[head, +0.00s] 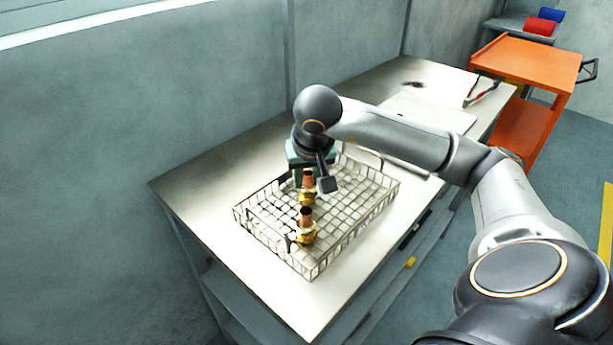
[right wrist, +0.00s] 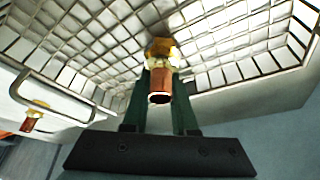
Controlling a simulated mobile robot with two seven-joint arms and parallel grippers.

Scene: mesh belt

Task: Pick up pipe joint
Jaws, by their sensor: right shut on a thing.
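Two pipe joints of copper tube with a brass nut show in the head view. The farther pipe joint (head: 308,181) is at my right gripper (head: 304,170), over the wire mesh basket (head: 318,268). In the right wrist view, the fingers of my right gripper (right wrist: 163,88) are shut on this pipe joint (right wrist: 160,80), with its copper end toward the camera. I cannot tell whether it touches the mesh. The nearer pipe joint (head: 305,226) stands upright in the front part of the basket, apart from the gripper. My left gripper is not in view.
The basket has raised wire walls and handles and stands on a long pale table (head: 180,190) against a grey wall. A flat pale board (head: 430,110) lies farther back on the table. An orange cart (head: 515,60) stands beyond. The table's left end is clear.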

